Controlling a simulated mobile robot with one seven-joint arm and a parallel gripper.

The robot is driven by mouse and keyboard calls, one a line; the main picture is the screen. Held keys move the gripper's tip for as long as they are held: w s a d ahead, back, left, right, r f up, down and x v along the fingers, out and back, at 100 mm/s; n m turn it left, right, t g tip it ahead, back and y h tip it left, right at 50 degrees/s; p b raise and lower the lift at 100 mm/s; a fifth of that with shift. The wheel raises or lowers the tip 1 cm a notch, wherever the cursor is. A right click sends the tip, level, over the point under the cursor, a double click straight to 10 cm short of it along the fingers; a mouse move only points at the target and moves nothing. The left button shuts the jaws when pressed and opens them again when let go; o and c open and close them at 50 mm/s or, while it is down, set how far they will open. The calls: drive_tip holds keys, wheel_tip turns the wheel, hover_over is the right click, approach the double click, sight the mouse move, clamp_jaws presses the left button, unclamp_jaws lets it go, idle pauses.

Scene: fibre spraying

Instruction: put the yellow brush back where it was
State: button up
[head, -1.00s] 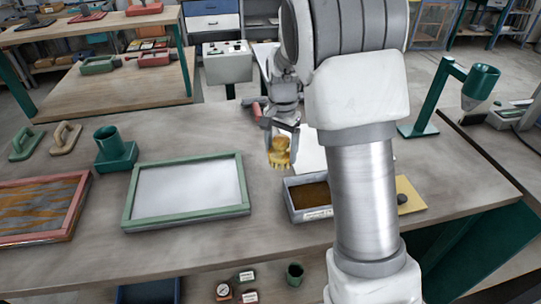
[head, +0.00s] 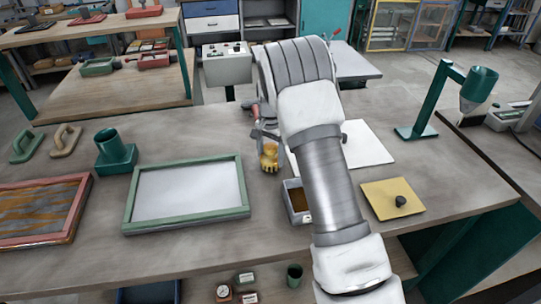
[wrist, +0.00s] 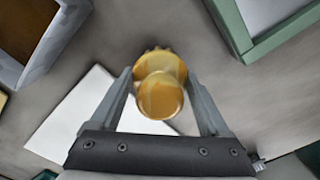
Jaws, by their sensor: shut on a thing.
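The yellow brush (head: 269,157) is held below my gripper (head: 266,138) in the head view, over the table between the green-framed screen (head: 243,205) and the grey box (head: 289,213). In the wrist view, the round golden top of the brush (wrist: 160,96) sits between the two grey fingers of my gripper (wrist: 160,100). My gripper is shut on it. Whether the bristles touch the table is hard to tell. My arm hides part of the grey box in the head view.
A green cup stand (head: 116,155) stands left. A green stand with a funnel (head: 428,110) is at the right. Bare tabletop lies around the brush.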

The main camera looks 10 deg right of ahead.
drive_tip(key=shift+f, duration=0.2)
drive_tip(key=shift+f, duration=0.1)
drive_tip(key=o, duration=1)
drive_tip(key=shift+o, duration=0.2)
